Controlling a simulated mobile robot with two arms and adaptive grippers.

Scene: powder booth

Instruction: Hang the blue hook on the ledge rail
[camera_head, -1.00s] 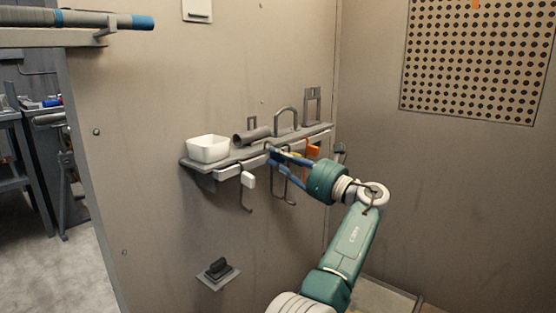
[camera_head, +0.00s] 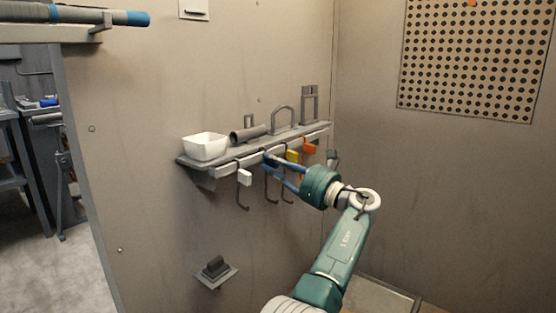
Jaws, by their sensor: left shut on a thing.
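The ledge rail (camera_head: 227,169) runs along the front of the grey wall shelf in the head view. My left gripper (camera_head: 274,164) is at the front of the rail, shut on the blue hook (camera_head: 271,157). The fingers partly cover the hook, and its dark bent wire hangs below them. The hook is close to the rail, between a white-tagged hook (camera_head: 244,178) on the left and a yellow-tagged hook (camera_head: 292,155) on the right. I cannot tell whether it touches the rail. My right gripper is not in view.
An orange-tagged hook (camera_head: 309,148) hangs farther right. A trowel (camera_head: 215,270) is on the wall below. The wall below the shelf's left end is otherwise clear.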

